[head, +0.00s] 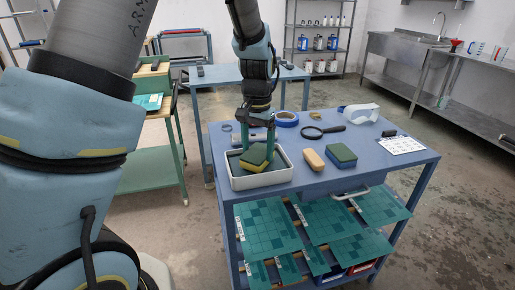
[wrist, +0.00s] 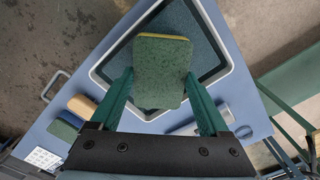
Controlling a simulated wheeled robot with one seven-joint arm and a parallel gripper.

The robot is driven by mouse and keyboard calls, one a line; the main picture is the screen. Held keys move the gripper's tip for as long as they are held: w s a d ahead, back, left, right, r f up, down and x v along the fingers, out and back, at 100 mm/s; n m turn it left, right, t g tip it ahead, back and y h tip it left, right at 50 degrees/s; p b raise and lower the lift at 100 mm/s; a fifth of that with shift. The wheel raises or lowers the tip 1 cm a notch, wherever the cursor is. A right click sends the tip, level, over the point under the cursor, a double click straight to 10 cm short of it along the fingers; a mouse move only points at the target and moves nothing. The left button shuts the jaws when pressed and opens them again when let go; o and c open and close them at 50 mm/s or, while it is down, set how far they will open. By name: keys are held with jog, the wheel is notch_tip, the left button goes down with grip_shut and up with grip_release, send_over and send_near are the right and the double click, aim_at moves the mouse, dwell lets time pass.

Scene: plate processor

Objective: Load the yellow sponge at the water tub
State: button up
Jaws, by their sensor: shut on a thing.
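The yellow sponge (head: 254,159) has a dark green scouring face and a yellow body. It is between my gripper's green fingers (head: 258,148), over the white-rimmed water tub (head: 262,183) on the blue table. In the wrist view the sponge (wrist: 160,75) shows its green face, with a yellow edge at the far end. The gripper (wrist: 160,85) is shut on it. The tub's rim (wrist: 221,35) surrounds the sponge in that view, with a dark speckled inside. I cannot tell whether the sponge touches the tub's bottom.
Right of the tub lie a tan block (head: 314,160) and a green-topped blue sponge (head: 341,155). Behind are a magnifying glass (head: 322,131), a blue tape roll (head: 286,119) and white goggles (head: 360,113). A white card (head: 401,145) lies near the table's right edge.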

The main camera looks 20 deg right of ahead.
aim_at(258, 152)
jog(key=shift+f, duration=0.55)
dwell(1.3)
jog(key=shift+r, duration=0.1)
jog(key=shift+r+p, duration=2.75)
jog(key=shift+r, duration=0.75)
jog(key=shift+f, duration=0.1)
